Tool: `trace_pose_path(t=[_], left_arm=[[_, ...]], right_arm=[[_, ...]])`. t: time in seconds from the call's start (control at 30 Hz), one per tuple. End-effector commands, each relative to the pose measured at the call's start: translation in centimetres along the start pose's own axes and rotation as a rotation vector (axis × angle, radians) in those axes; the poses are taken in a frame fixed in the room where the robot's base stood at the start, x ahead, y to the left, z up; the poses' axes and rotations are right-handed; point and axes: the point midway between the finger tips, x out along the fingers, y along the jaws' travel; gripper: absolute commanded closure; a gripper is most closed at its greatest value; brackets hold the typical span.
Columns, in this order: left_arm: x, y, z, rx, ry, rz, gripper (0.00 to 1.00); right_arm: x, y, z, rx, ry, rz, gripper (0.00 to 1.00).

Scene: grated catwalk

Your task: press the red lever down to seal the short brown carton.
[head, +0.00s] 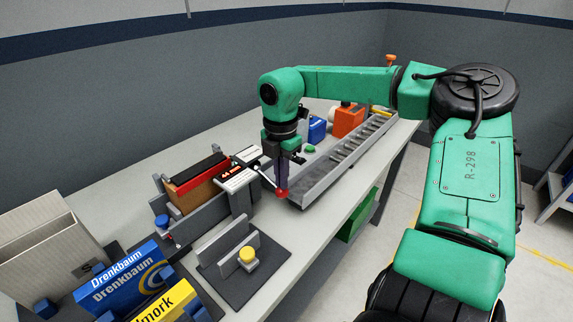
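The short brown carton (196,187) stands in a grey holder at the middle left of the table, under a dark and red top edge. To its right is the sealing device (238,180) with a white, labelled top. The red lever's round knob (281,193) sits at the lower right end of a thin bar, which slopes down from the device. My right gripper (281,184) points down, its fingers together as one dark bar, with the tips at or just above the knob. I cannot tell whether they touch. My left gripper is out of view.
A grey roller chute (325,178) lies just right of the lever. Blue and orange containers (348,119) stand behind it. A fixture with a yellow knob (247,254) is in front. Blue and yellow boxes (128,277) and a beige carton (52,245) are front left.

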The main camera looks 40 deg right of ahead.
Motion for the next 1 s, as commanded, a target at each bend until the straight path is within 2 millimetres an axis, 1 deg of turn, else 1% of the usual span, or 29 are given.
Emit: trace_pose_path(t=[0.07,1.0], left_arm=[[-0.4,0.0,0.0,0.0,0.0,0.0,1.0],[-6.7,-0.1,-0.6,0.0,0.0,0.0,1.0]], right_arm=[[-0.4,0.0,0.0,0.0,0.0,-0.002,1.0],[-10.1,0.0,0.0,0.001,-0.001,-0.001,1.0]])
